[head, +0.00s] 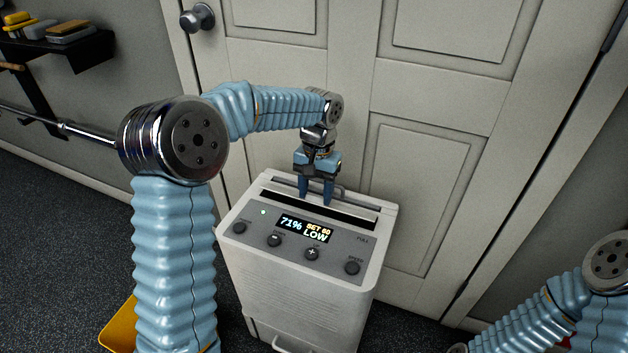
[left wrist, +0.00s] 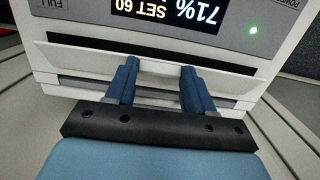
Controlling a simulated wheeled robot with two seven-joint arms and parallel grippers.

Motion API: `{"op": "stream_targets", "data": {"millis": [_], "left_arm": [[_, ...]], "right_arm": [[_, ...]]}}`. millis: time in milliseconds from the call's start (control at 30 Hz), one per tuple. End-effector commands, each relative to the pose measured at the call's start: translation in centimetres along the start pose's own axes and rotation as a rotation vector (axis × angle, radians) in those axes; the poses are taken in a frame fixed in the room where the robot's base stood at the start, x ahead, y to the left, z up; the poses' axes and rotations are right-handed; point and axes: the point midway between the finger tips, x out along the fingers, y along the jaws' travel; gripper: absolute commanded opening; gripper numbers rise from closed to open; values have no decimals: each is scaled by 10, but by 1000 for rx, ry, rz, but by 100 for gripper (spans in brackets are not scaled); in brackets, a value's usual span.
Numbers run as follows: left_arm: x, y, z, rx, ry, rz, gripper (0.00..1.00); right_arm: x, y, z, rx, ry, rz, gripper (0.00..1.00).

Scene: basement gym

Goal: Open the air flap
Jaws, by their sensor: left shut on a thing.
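The air flap (head: 356,207) is a pale, narrow panel along the back of the top of a white dehumidifier (head: 300,300). A dark slot shows between the flap and the control panel, so the flap stands at least partly open. My left gripper (head: 316,196) reaches down onto the flap from above. Its two blue fingers are spaced apart and closed on part of the flap, and the held part is hard to make out. In the left wrist view the fingers (left wrist: 158,88) overlap the tilted flap (left wrist: 75,58). My right gripper is out of view.
The display (head: 305,229) reads 71%, SET 60, LOW, with several round buttons below. A white panelled door (head: 430,190) stands close behind. A shelf (head: 60,45) with small items is at upper left. A yellow object (head: 118,325) is on the floor at left.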

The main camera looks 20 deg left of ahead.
Motion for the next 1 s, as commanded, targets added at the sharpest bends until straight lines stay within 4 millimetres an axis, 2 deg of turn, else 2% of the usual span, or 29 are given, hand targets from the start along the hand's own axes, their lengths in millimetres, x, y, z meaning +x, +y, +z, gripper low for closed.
{"op": "stream_targets", "data": {"millis": [300,767,800,967,1000], "left_arm": [[-4,0,-7,0,-108,0,23],[-5,0,-8,0,-122,0,23],[-5,0,-8,0,-122,0,55],[-4,0,-8,0,-123,0,79],[-4,0,-8,0,-123,0,79]], "right_arm": [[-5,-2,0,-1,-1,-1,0],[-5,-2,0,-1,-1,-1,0],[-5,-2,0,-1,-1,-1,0],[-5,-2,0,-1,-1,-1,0],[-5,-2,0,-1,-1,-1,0]]}}
